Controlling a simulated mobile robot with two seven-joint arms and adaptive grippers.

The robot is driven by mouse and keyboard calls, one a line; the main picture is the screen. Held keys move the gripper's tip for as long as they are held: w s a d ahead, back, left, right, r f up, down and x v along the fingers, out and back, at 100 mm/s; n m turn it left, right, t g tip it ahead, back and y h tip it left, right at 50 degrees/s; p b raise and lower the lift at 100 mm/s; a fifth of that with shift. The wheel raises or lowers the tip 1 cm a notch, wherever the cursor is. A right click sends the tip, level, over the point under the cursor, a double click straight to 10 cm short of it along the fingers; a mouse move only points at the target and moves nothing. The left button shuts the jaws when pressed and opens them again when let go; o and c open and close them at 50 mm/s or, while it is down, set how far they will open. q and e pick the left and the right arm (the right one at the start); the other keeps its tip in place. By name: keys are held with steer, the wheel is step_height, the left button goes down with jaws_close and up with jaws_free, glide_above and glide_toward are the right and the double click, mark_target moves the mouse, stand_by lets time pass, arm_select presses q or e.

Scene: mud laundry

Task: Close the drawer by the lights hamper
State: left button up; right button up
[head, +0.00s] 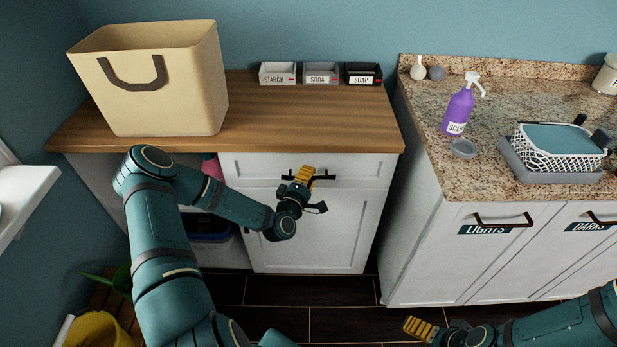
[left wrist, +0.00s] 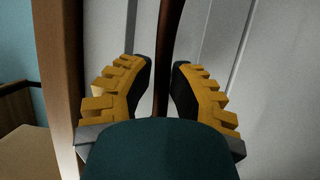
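The white drawer (head: 245,168) is under the wooden counter, left of the cabinet front labelled LIGHTS (head: 470,229). Its front looks about level with the door below; any small gap is hard to tell. My left gripper (head: 302,178) is at its dark handle (head: 326,177). In the left wrist view, the handle (left wrist: 168,40) runs between the two yellow fingers (left wrist: 160,90), whose dark pads close in on both sides. My right gripper (head: 422,328) is low at the lower right, away from the drawer; its finger opening cannot be made out.
A beige basket (head: 185,95) and small trays labelled STARCH (head: 277,74), SODA and SOAP stand on the wooden counter (head: 300,115). The granite counter (head: 500,95) holds a purple bottle (head: 458,110) and a netted basket (head: 560,150). A yellow bucket (head: 95,330) is at lower left.

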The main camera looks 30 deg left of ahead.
arm_select(q)
steer(key=shift+o, duration=1.2)
steer(key=shift+w, duration=0.1)
steer(key=s+d, duration=0.1)
steer(key=s, duration=1.1)
steer(key=shift+d, duration=0.4)
